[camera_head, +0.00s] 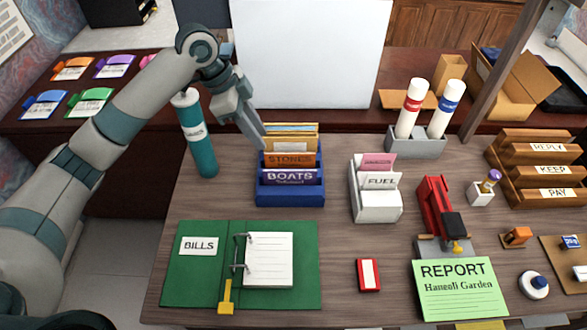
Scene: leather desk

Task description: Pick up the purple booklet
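A dark purple-blue booklet labelled BOATS (290,177) stands upright at the front of a blue holder (290,196). Behind it in the holder stand a brown booklet labelled STORES (289,160) and several tan and yellow ones. A purple folder-like item (114,67) lies on the dark back desk at the far left. My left gripper (253,136) points down at the back left corner of the blue holder, close to the rear booklets. Its fingers are seen nearly edge-on, and whether they are apart is unclear. My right gripper is out of view.
A white holder (375,195) with pink and white cards stands to the right. A green BILLS binder (205,270) lies in front.

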